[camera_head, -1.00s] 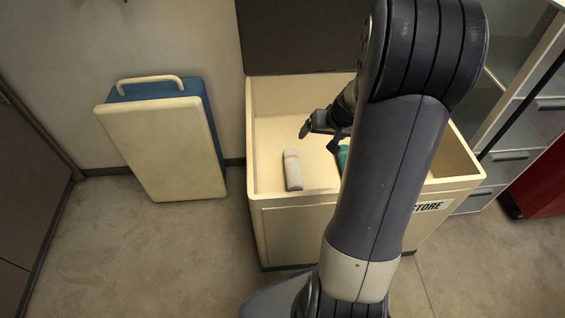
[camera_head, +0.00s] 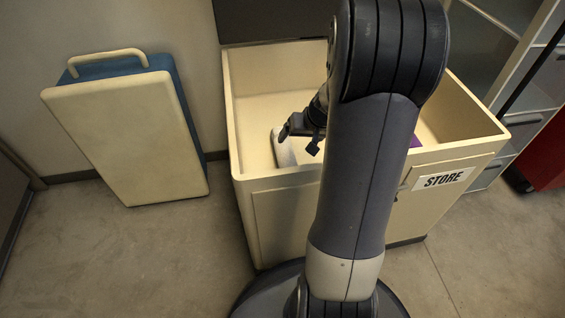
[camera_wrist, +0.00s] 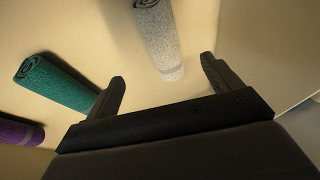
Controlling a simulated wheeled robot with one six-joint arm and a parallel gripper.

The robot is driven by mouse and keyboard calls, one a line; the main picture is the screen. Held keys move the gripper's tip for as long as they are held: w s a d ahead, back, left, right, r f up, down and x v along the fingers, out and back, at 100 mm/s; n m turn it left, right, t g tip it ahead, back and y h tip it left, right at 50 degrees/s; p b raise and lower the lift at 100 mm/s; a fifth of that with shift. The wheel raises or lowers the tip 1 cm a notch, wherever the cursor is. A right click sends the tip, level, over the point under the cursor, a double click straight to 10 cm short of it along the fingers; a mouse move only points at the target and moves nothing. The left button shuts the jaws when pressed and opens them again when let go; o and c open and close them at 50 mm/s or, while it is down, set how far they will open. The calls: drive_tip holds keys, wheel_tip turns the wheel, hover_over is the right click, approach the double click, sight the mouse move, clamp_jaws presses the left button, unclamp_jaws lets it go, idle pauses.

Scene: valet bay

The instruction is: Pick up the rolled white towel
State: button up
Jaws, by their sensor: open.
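The rolled white towel (camera_wrist: 157,38) lies on the floor of a cream bin. In the wrist view it is speckled grey-white, with a spiral end at the top edge and its near end just ahead of the gap between my fingers. In the head view the towel (camera_head: 283,148) shows to the left of my gripper, partly covered by it. My gripper (camera_wrist: 162,88) is open and empty, its two fingers spread apart; in the head view my gripper (camera_head: 299,131) is inside the bin.
In the wrist view a rolled teal towel (camera_wrist: 58,84) and a purple roll (camera_wrist: 18,132) lie to the left. The cream bin (camera_head: 270,185) has raised walls and a STORE label (camera_head: 444,180). A blue and cream case (camera_head: 130,135) leans against the wall at left.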

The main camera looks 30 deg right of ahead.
sight(287, 150)
drive_tip(key=x, duration=0.2)
drive_tip(key=b+x, duration=0.1)
drive_tip(key=x, duration=0.1)
drive_tip(key=b+x, duration=0.1)
drive_tip(key=x, duration=0.1)
drive_tip(key=shift+s+f, duration=0.1)
drive_tip(key=shift+s, duration=0.15)
drive_tip(key=shift+w+a+b+x, duration=0.2)
drive_tip(key=shift+b+x, duration=0.4)
drive_tip(key=shift+x, duration=0.9)
drive_tip(key=shift+w+a+b+x, duration=0.15)
drive_tip(key=shift+b+x, duration=0.45)
drive_tip(key=shift+x, duration=0.95)
drive_tip(key=shift+r, duration=0.25)
drive_tip(key=shift+c, duration=0.2)
drive_tip(key=c, duration=1.1)
